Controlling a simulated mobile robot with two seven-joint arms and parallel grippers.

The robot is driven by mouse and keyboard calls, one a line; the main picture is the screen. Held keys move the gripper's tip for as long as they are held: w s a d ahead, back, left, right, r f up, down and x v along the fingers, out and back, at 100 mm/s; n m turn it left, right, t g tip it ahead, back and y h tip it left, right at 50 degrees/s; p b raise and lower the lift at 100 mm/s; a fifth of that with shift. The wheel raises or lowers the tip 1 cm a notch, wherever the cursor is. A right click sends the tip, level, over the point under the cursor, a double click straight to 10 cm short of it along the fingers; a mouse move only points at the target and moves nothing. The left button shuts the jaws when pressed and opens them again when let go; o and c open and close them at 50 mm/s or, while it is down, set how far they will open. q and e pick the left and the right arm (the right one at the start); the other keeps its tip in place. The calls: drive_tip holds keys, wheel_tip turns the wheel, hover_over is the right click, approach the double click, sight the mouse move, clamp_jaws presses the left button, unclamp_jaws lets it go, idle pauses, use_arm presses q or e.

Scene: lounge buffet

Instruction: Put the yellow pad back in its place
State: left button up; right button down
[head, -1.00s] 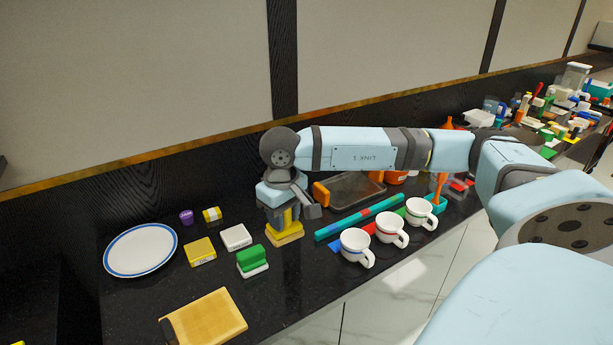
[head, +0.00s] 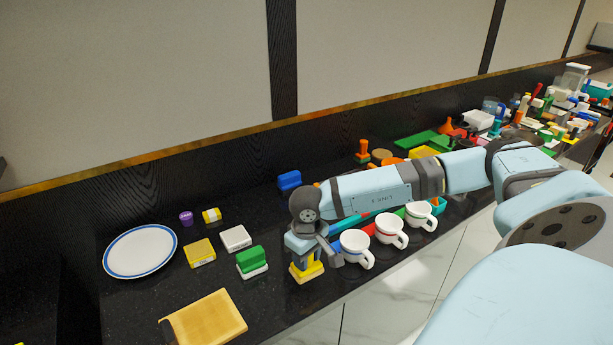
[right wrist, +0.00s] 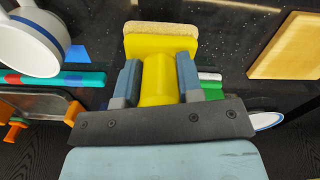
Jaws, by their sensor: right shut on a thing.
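The yellow pad (head: 307,272) has a yellow grip and a pale tan underside. My right gripper (head: 303,258) is shut on its grip, with one finger on each side. In the right wrist view the yellow pad (right wrist: 160,44) shows between the fingers of my right gripper (right wrist: 157,78). The pad is upright, low over the black counter near its front edge; I cannot tell whether it touches. A green pad with a white base (head: 252,262) stands just left of it. A blue pad (head: 289,180) stands farther back. My left gripper is not in view.
White cups (head: 355,247) stand close to the right of my gripper. A wooden board (head: 205,318) lies at front left. A yellow box (head: 200,252), a white box (head: 236,237) and a plate (head: 140,251) are left. Bare counter lies between the green and blue pads.

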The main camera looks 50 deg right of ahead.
wheel_tip(320, 180, down, 5)
drive_tip(key=c, duration=1.2)
unclamp_jaws()
drive_tip(key=shift+f, duration=0.15)
drive_tip(key=o, duration=0.4)
drive_tip(key=shift+o, duration=0.2)
